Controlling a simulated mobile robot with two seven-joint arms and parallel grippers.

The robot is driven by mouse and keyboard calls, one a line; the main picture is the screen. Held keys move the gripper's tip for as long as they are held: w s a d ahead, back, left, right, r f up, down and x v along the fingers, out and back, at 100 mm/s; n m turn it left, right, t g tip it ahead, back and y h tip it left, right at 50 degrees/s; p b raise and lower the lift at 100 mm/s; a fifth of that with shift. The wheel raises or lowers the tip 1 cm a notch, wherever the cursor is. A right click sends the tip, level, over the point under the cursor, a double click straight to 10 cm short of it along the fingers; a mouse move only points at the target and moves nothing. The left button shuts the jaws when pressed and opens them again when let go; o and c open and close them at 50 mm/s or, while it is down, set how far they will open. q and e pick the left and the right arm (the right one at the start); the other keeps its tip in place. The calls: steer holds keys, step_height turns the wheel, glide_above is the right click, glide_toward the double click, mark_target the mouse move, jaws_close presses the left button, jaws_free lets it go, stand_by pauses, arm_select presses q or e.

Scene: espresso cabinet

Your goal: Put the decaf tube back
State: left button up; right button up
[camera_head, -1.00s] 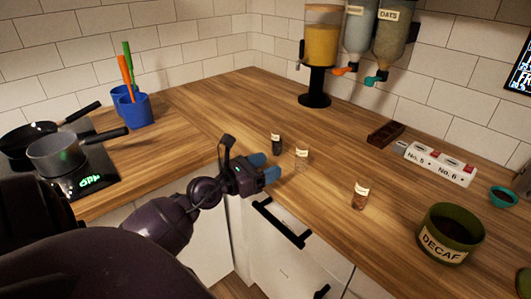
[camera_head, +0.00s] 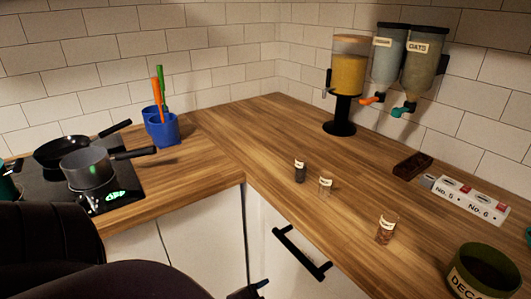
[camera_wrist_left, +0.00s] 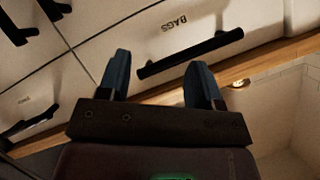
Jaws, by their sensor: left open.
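Three small labelled tubes stand upright on the wooden counter in the head view: a dark tube (camera_head: 300,173), a pale clear tube (camera_head: 325,187) beside it, and a brown-filled tube (camera_head: 384,230) nearer the front edge. Their labels are too small to read, so I cannot tell which is decaf. A green bowl (camera_head: 462,285) marked DECAF, with dark contents, is cut by the lower right edge. My left gripper (camera_wrist_left: 160,62) is open and empty in the wrist view, below the counter, facing a drawer front marked BAGS. Only a sliver of it shows in the head view. My right gripper is not in view.
A white rack (camera_head: 468,201) marked No. 5 and No. 6 and a brown tray (camera_head: 412,167) sit along the back wall. Dispensers (camera_head: 350,70) stand behind. Pans (camera_head: 87,168) are on the hob at left. A black drawer handle (camera_head: 301,254) juts out below the counter edge.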

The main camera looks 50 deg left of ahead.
arm_select(q)
steer(key=s+d+f+n+g+h, duration=0.1)
steer(key=s+d+f+n+g, duration=0.1)
steer(key=s+d+f+n, duration=0.2)
steer(key=shift+s+d+f+n+h, duration=0.15)
steer(key=shift+d+f+n+h, duration=0.15)
steer(key=shift+d+n, duration=0.2)
steer(key=shift+r, duration=0.1)
